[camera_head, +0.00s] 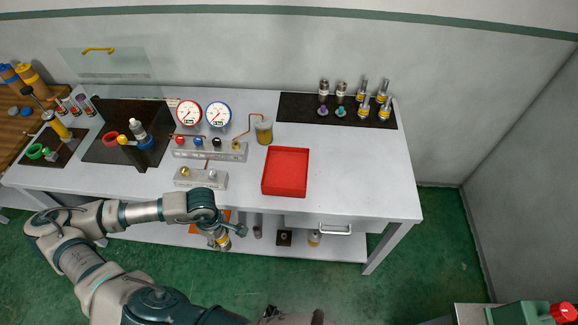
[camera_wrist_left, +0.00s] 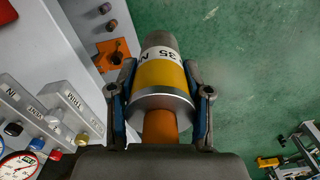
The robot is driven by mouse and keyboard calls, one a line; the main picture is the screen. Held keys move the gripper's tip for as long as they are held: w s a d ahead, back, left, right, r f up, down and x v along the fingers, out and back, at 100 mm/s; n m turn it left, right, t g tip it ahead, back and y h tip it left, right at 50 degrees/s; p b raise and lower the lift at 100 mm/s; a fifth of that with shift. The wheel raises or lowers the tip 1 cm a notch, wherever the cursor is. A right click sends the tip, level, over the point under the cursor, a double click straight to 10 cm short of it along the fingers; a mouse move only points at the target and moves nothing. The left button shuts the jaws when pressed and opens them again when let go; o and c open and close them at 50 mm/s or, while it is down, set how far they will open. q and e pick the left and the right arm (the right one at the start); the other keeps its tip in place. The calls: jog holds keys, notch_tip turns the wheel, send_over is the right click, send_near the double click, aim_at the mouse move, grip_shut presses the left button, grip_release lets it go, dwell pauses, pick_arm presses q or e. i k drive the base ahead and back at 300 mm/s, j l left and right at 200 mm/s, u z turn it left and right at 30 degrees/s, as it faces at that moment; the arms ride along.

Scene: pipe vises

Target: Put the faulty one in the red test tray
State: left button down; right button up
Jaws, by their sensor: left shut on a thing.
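My left gripper (camera_head: 222,238) is shut on a yellow-banded metal cylinder (camera_head: 224,244), held in front of the workbench's front edge. In the left wrist view the gripper's fingers (camera_wrist_left: 160,92) clasp the cylinder (camera_wrist_left: 163,72) from both sides. It has a grey end, a white band with partly readable black print, a wide yellow band, a silver collar and an orange-brown stem. The red tray (camera_head: 286,162) lies empty on the bench top, up and to the right of the gripper. My right gripper does not show.
Several similar metal parts stand on a black mat (camera_head: 300,112) at the back right. Two gauges (camera_head: 203,114) and a manifold block (camera_head: 208,150) stand left of the tray. The bench top (camera_head: 350,172) right of the tray is clear.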

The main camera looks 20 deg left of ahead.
aim_at(284, 170)
jog(key=i, duration=0.9)
